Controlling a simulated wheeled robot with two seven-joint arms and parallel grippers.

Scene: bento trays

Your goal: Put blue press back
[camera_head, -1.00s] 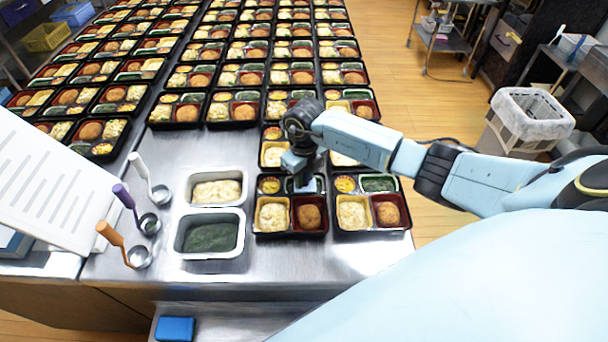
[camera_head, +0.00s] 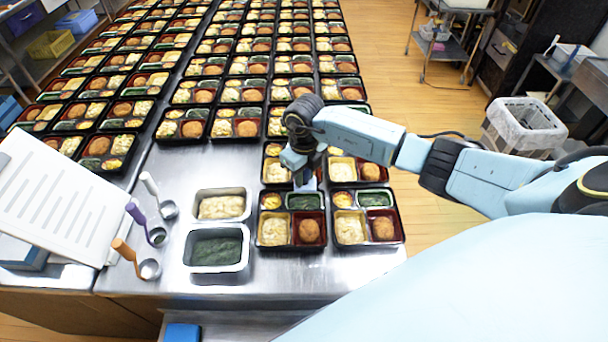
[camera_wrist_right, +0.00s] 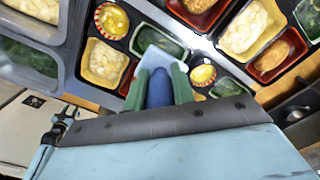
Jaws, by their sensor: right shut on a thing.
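My right gripper (camera_head: 306,170) is shut on the blue press (camera_head: 308,184). In the right wrist view the gripper (camera_wrist_right: 159,92) has its green fingers on both sides of the press's dark blue handle (camera_wrist_right: 159,88), with a pale, flat plate beyond it. The press is above the near-left bento tray (camera_head: 290,248), by its dark green compartment (camera_head: 304,202), and seems just clear of it. The gripper partly hides the press in the head view. My left gripper is not in view.
Two steel pans, one with pale food (camera_head: 222,207) and one with greens (camera_head: 215,251), stand left of the tray. Several ladles (camera_head: 150,268) stand farther left near a white sheet (camera_head: 60,200). A blue block (camera_head: 182,332) lies at the lower edge. Filled trays cover the back.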

